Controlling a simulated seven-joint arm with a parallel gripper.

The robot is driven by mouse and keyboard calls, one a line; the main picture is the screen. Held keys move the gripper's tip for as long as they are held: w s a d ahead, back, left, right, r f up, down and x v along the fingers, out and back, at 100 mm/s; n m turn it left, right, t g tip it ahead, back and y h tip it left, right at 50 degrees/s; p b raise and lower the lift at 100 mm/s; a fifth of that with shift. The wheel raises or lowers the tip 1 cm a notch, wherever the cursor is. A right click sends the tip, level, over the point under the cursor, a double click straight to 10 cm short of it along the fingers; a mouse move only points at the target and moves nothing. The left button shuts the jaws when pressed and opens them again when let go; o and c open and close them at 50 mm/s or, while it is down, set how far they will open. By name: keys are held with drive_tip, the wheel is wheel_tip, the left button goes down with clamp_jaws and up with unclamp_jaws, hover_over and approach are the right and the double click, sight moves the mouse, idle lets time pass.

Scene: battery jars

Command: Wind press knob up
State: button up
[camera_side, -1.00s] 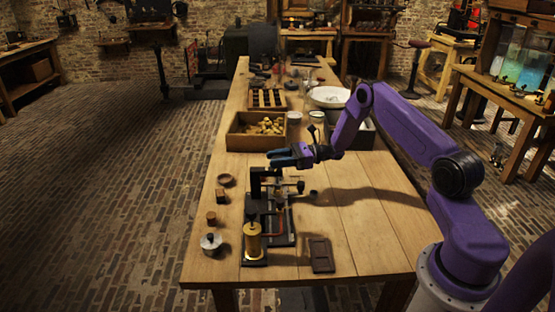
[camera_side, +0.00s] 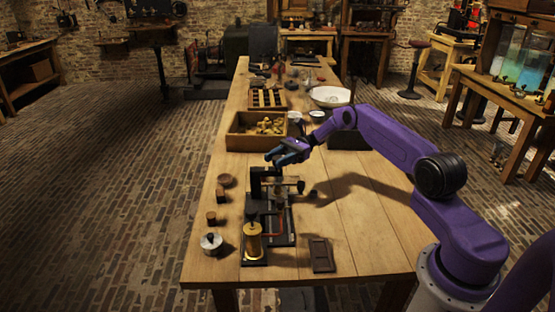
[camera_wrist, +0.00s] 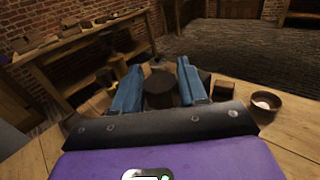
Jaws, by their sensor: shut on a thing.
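The black press (camera_side: 256,183) stands on the bench, its upright frame below my gripper. My gripper (camera_side: 273,159) is at the top of the press, its blue fingers pointing left and slightly down. In the wrist view, a dark round knob (camera_wrist: 158,90) sits between the two blue fingers of my gripper (camera_wrist: 159,68). The gripper is shut on this knob. In the side view the fingers hide the knob, so its height and turn cannot be told there.
A brass cylinder (camera_side: 252,240) stands in front of the press. A lidded metal pot (camera_side: 211,242), small wooden blocks (camera_side: 211,218) and a wooden bowl (camera_side: 226,180) are to the left. A dark tray (camera_side: 321,254) lies to the right. A wooden crate (camera_side: 234,140) is behind.

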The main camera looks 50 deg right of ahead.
drive_tip(key=shift+d+n+g, duration=0.1)
drive_tip(key=shift+n+g, duration=0.6)
drive_tip(key=shift+g, duration=0.4)
drive_tip(key=o, duration=0.9)
drive_tip(key=shift+o, duration=0.2)
drive_tip(key=shift+r, duration=0.15)
wheel_tip(320, 180, up, 2)
drive_tip(key=shift+r, duration=0.25)
drive_tip(key=shift+s+r, duration=0.15)
drive_tip(key=shift+r, duration=0.25)
drive_tip(key=s+a+r, duration=0.2)
drive_tip(key=s+r, duration=0.7)
drive_tip(key=s, duration=0.4)
drive_tip(key=shift+s+a+r, duration=0.25)
drive_tip(key=shift+s, duration=0.05)
